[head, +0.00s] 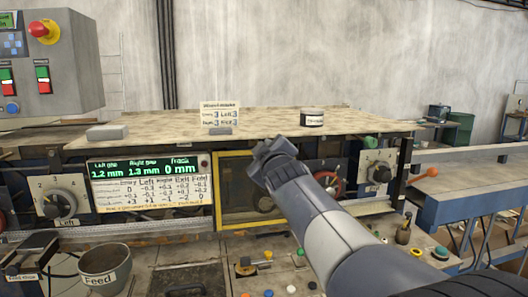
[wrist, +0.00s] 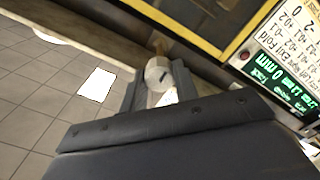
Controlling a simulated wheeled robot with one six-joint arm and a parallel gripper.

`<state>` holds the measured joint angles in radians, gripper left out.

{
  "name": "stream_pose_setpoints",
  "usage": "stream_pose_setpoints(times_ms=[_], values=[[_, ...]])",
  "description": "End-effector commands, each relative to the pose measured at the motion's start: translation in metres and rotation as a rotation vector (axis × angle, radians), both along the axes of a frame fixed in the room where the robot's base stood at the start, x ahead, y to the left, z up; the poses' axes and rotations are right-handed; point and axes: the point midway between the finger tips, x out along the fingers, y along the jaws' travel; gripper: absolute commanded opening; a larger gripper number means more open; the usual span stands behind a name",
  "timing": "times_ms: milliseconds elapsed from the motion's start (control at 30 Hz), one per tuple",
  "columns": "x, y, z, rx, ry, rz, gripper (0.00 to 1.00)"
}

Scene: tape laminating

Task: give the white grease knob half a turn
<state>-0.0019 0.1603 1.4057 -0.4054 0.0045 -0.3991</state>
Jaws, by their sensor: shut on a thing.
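The white knob (wrist: 157,70) shows in the wrist view between the two dark fingers of my gripper (wrist: 159,88). It is round and pale, with a short dark mark on its face. The fingers are shut on its sides. Part of a white and orange label shows just below the knob, between the fingers. In the head view my gripper (head: 268,158) is in front of the machine's yellow-framed window, below the table top. I cannot make out the knob there; my gripper and arm cover that area.
The readout panel (head: 145,182) is left of my gripper. A dial marked Left (head: 60,205) and another dial (head: 378,172) flank the machine front. A red handwheel (head: 328,184) is close to my arm. A Feed bucket (head: 104,270) stands at the lower left.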

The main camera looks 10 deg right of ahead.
Motion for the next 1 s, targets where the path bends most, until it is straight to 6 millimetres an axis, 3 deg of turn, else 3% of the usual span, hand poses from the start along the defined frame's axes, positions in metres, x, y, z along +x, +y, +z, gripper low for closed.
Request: stream_pose_setpoints(times_ms=[500, 533, 800, 1000], values=[[0.0002, 0.0, -0.0023, 0.02, 0.005, -0.001, 0.06], [0.0002, -0.0001, -0.0023, 0.02, 0.005, -0.001, 0.3], [0.0001, -0.0001, -0.0011, 0.019, 0.002, -0.001, 0.51], [-0.0002, -0.0001, -0.0005, 0.019, 0.001, 0.0, 0.51]])
